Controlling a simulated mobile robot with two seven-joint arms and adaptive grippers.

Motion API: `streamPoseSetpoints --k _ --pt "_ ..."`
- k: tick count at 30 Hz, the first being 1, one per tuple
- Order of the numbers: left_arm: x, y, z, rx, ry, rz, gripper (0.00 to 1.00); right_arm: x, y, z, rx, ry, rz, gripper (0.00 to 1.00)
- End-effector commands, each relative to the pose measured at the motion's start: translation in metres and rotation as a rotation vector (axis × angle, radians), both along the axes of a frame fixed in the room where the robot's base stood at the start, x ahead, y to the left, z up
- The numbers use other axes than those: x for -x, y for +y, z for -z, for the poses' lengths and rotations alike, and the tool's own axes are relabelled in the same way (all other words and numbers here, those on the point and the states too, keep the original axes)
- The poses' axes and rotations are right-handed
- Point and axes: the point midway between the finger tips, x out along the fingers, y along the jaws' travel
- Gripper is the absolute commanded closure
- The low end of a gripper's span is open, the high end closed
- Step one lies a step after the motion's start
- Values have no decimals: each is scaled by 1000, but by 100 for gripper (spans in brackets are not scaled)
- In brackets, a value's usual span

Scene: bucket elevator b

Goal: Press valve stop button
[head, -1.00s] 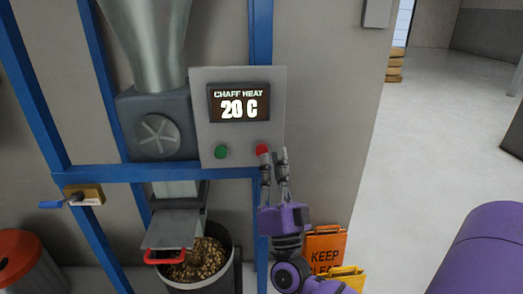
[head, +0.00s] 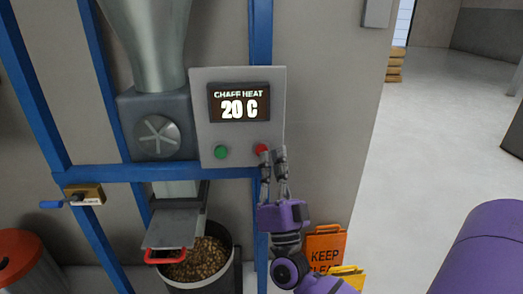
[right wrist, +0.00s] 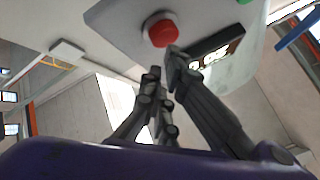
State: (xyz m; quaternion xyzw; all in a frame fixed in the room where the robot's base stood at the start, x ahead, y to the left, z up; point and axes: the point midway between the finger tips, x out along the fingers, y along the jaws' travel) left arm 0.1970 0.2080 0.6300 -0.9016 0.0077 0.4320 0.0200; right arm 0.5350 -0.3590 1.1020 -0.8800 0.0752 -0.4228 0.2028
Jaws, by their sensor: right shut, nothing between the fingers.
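A grey control box (head: 240,91) carries a display that reads "CHAFF HEAT 20 C". Below the display are a green button (head: 221,152) on the left and a red button (head: 262,149) on the right. My right gripper (head: 273,155) is at the red button and partly covers it in the head view. In the right wrist view the red button (right wrist: 161,30) shows just beyond the fingertips (right wrist: 163,65). The fingers are close together and hold nothing. I cannot tell whether they touch the button. My left gripper is not in view.
Blue frame posts (head: 261,35) and a blue crossbar (head: 105,173) surround the machine. A bin of chaff (head: 236,262) stands below a tray with a red handle (head: 168,257). Orange and yellow signs (head: 324,243) stand at lower right.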

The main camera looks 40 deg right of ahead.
Motion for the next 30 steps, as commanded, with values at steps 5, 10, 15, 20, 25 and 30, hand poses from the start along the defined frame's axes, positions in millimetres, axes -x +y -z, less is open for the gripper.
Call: streamPoseSetpoints --k 5,10,15,20,25,30 --pt "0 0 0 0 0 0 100 -2 -1 0 1 0 -1 100" --pt "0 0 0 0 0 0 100 -4 -2 0 1 -1 0 100" --pt "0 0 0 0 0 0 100 -6 -3 0 1 -1 0 100" --pt "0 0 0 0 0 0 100 -7 -4 0 1 -1 1 100" --pt "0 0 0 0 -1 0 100 -9 -6 0 1 -1 1 100" --pt "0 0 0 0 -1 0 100 -10 -6 0 1 -1 1 100"
